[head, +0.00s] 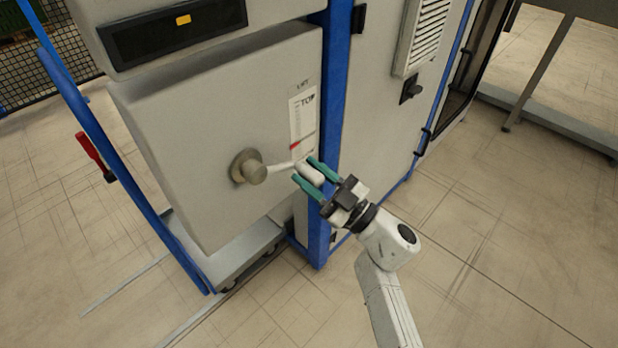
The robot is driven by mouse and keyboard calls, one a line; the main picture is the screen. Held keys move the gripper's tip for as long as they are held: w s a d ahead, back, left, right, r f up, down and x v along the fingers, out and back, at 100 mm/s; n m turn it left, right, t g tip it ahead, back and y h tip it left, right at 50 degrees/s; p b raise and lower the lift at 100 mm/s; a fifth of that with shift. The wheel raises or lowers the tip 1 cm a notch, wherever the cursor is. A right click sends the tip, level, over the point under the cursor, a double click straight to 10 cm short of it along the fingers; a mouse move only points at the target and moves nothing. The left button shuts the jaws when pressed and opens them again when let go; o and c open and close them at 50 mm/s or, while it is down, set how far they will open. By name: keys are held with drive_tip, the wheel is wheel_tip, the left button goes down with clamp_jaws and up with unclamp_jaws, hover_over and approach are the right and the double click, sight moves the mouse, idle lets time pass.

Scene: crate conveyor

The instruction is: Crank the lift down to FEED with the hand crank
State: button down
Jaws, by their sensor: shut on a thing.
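The hand crank (254,170) has a round hub on the front of a grey cabinet panel (190,130). Its light arm (280,167) points right from the hub and ends in a pale grip (311,173). My gripper (315,172), with green fingers, is shut on the crank grip, with a finger on either side of it. A white scale label marked LIFT and TOP (303,115) is right of the hub. A red mark (295,144) shows on its lower part. The word FEED cannot be read from here.
A blue post (331,120) stands just right of the crank panel. Beyond it is a grey cabinet with a dark switch (410,90) and a vent (423,30). A red handle (94,155) sticks out at the left. The tiled floor at right is clear.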

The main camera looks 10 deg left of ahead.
drive_tip(key=shift+w+d+r, duration=0.1)
drive_tip(key=shift+r, duration=0.2)
drive_tip(key=c, duration=1.1)
unclamp_jaws()
drive_tip(key=shift+o, duration=1.4)
drive_tip(key=shift+f, duration=0.15)
drive_tip(key=p+v, duration=0.1)
drive_tip(key=v, duration=0.9)
drive_tip(key=shift+s+d+f, duration=0.15)
drive_tip(key=shift+s+d, duration=0.1)
drive_tip(key=shift+d, duration=0.05)
